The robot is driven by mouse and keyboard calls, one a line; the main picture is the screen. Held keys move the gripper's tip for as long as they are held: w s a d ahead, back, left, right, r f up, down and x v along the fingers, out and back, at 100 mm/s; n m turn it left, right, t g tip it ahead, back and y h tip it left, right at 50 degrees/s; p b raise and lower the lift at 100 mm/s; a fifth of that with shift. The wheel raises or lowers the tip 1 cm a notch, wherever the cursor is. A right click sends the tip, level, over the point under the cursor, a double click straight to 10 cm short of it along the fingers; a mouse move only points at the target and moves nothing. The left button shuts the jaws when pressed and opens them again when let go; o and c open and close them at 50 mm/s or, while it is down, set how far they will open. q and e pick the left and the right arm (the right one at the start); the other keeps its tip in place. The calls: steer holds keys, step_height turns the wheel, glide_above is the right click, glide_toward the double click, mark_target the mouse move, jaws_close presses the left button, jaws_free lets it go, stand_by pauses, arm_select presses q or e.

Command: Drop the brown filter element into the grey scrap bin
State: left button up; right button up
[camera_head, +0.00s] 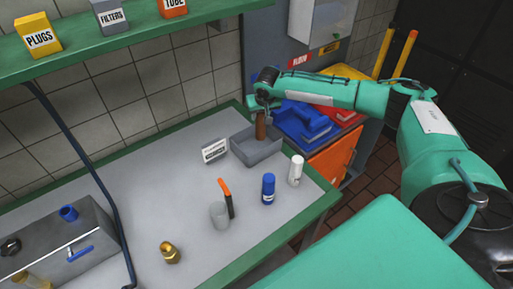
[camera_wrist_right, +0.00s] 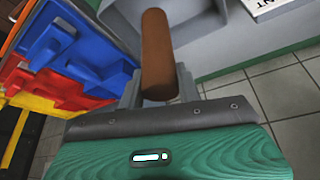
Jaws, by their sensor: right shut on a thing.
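The brown filter element (camera_head: 260,126) is an upright cylinder in the jaws of my right gripper (camera_head: 263,104). In the right wrist view the brown filter element (camera_wrist_right: 157,55) sits between the two fingers. The open grey scrap bin (camera_head: 264,157) stands at the back right of the bench. The filter's lower end appears over the bin's opening, near its far side; the exact height above the floor of the bin is hard to tell. The bin also shows in the right wrist view (camera_wrist_right: 208,35), beyond the filter. My left gripper is out of view.
A small white sign (camera_head: 214,150) stands left of the bin. A white canister (camera_head: 296,170), a blue canister (camera_head: 268,188), a grey cup (camera_head: 219,214) and a brass fitting (camera_head: 170,252) stand in front. Blue trays (camera_head: 303,122) lie to the right. The bench's left middle is clear.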

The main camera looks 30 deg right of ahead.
steer(key=o, duration=1.3)
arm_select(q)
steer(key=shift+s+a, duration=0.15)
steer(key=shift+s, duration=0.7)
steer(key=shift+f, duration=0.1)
arm_select(e)
steer(key=shift+s+r, duration=0.1)
steer(key=shift+r, duration=0.15)
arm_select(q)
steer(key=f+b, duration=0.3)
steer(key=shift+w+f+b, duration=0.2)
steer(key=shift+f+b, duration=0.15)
arm_select(e)
steer(key=v, duration=1.3)
steer(key=shift+s+a, duration=0.1)
